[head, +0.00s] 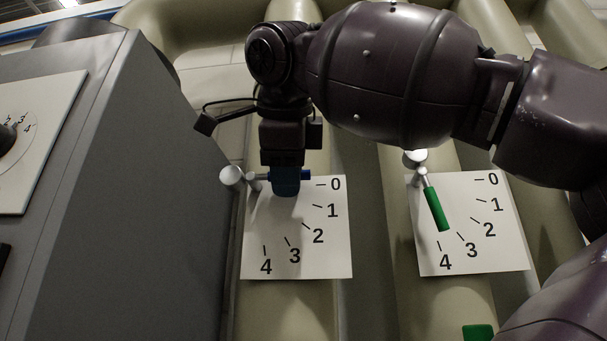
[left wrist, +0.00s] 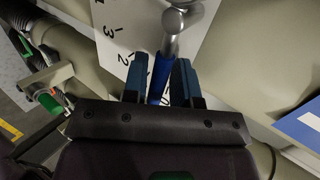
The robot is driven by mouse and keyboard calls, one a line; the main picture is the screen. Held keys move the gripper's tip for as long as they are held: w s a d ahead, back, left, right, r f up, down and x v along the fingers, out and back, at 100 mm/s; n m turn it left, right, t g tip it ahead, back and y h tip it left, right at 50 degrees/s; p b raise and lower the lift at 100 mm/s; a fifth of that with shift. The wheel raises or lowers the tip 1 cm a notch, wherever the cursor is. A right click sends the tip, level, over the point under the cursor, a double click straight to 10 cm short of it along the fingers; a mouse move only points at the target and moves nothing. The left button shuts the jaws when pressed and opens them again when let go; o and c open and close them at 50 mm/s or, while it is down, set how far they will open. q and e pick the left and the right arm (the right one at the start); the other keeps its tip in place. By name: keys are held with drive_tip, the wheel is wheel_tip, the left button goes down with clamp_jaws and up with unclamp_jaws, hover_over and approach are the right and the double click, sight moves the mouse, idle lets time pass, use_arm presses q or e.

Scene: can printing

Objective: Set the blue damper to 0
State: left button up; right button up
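The blue damper is a short blue handle (head: 306,174) on a silver pivot (head: 232,176), in front of a white scale card (head: 262,235) marked 0 to 4. The handle lies nearly level, with its tip close to the 0 mark. My left gripper (head: 285,182) is at the handle and hides its middle. In the left wrist view, the blue handle (left wrist: 160,76) lies between the two blue fingers of my left gripper (left wrist: 159,82). The fingers look apart, with a narrow gap beside the handle. My right gripper is not in view.
A green damper handle (head: 436,209) stands by a second scale card (head: 480,255) on the right, pointing down near 4. A grey cabinet (head: 120,200) with a dial fills the left. My arm crosses the upper right. Large beige pipes run behind the cards.

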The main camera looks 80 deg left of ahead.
use_arm(q)
drive_tip(key=v, duration=1.1)
drive_tip(key=shift+b, duration=0.3)
drive_tip(key=shift+f, duration=0.1)
